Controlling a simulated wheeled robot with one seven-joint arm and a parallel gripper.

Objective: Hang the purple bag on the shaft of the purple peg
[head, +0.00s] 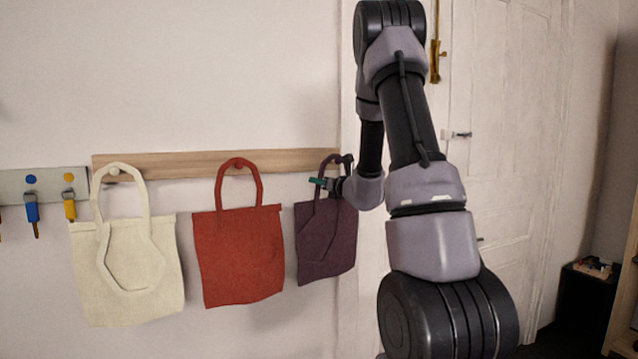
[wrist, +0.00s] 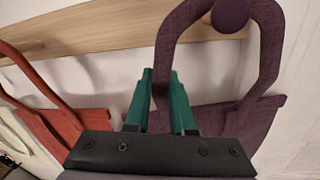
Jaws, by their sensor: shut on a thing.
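The purple bag (head: 325,242) hangs below the right end of the wooden rail, with its handle up at rail height. My gripper (head: 318,181) is at the bag's handle. In the wrist view, the green fingers of my gripper (wrist: 160,78) are shut on the left strap of the purple bag's handle (wrist: 168,45). The round head of the purple peg (wrist: 230,15) shows at the top of the handle loop, overlapping the strap. I cannot tell whether the strap rests on the shaft behind the head. In the head view I cannot make out the peg.
A red bag (head: 238,255) and a cream bag (head: 130,275) hang on the wooden rail (head: 190,163) to the left. Keys hang on a grey rack (head: 50,185) at the far left. A white door (head: 500,120) stands to the right.

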